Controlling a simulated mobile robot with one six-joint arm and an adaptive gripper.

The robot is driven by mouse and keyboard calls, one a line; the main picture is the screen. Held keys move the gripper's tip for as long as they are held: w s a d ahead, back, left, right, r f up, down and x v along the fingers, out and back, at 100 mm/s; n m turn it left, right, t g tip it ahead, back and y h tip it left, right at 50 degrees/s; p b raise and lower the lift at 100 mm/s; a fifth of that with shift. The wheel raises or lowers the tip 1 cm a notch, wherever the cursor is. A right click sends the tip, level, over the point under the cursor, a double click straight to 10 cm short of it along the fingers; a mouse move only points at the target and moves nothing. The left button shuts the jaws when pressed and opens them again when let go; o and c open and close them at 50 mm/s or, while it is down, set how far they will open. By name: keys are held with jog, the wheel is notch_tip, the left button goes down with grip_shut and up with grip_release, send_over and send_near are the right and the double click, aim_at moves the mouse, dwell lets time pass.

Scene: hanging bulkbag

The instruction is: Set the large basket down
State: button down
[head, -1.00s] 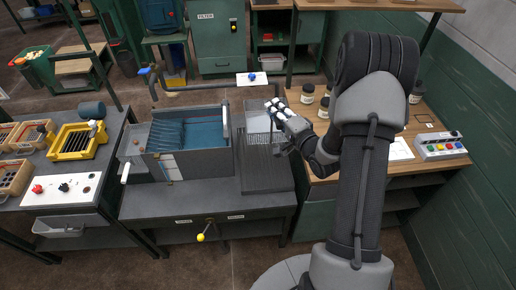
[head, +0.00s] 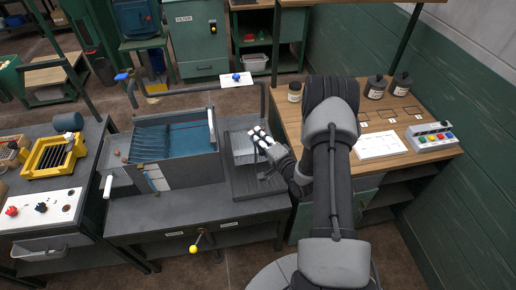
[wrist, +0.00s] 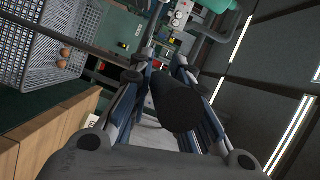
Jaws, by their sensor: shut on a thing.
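The large basket (head: 243,150) is a pale grey mesh basket at the back of a dark slatted rack (head: 262,185), right of the blue-filled tank. My gripper (head: 262,136) is at the basket's right side, near its top. In the wrist view my gripper (wrist: 175,95) is shut around a dark round bar, apparently the basket's handle (wrist: 182,105). A grey mesh basket wall (wrist: 40,50) with two small brown balls shows at upper left there. I cannot tell whether the basket's bottom touches the rack.
The open tank (head: 175,140) stands close to the left, with a bent rail (head: 200,88) behind. A wooden bench (head: 440,165) on the right holds dark jars, a white sheet (head: 380,145) and a button box (head: 433,136). The dark table's front strip is clear.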

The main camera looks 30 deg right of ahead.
jog(key=shift+f+b, duration=0.5)
jog(key=shift+f, duration=1.85)
jog(key=c, duration=1.5)
grip_release()
